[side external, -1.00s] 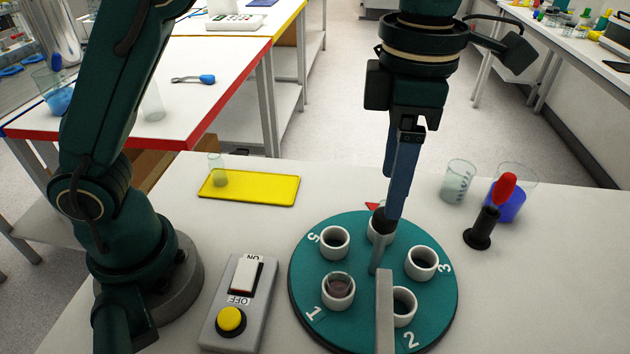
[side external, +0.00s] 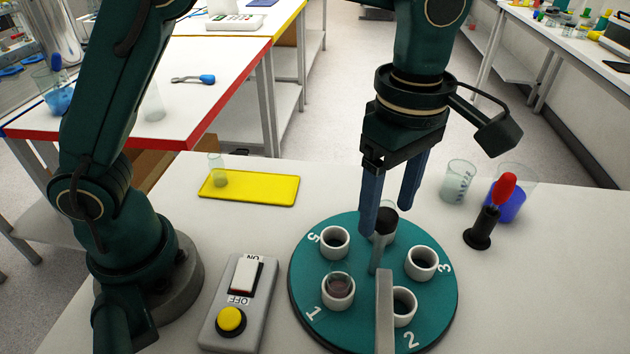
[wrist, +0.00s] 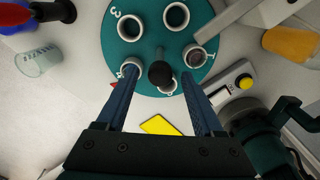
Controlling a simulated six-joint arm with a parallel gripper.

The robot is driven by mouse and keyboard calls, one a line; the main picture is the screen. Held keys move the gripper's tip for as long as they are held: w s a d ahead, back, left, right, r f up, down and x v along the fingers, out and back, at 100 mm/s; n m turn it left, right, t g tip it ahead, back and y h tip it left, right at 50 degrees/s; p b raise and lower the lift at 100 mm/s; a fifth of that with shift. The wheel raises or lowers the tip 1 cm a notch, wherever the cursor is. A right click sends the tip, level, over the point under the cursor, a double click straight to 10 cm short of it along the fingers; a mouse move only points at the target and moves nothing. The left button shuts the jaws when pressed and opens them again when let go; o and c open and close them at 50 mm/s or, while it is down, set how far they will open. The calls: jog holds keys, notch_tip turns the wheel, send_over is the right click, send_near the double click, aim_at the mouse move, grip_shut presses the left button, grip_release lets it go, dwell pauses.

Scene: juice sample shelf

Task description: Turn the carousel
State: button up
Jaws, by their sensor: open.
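The carousel (side external: 330,222) is a teal disc with numbered white cup holders; 1, 2, 3 and 5 are readable in the side view. A grey post with a dark round knob (side external: 385,221) stands up from it; the knob also shows in the wrist view (wrist: 160,74). My gripper (side external: 388,219) is open, its two blue fingers on opposite sides of the knob. In the wrist view the fingertips (wrist: 162,68) are spread wide, with a gap on each side of the knob. The holder at 1 contains a small glass of dark liquid (side external: 339,286). My left finger hides part of the far rim.
A grey bar (side external: 384,315) reaches over the near disc edge. A switch box (side external: 238,300) stands left, a yellow tray (side external: 250,188) with a small glass behind it. A beaker (side external: 458,182), a blue-filled beaker (side external: 512,206) and a red-topped dropper (side external: 487,222) stand right.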

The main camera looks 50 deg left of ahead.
jog(key=shift+f, duration=0.4)
grip_shut()
dwell(1.2)
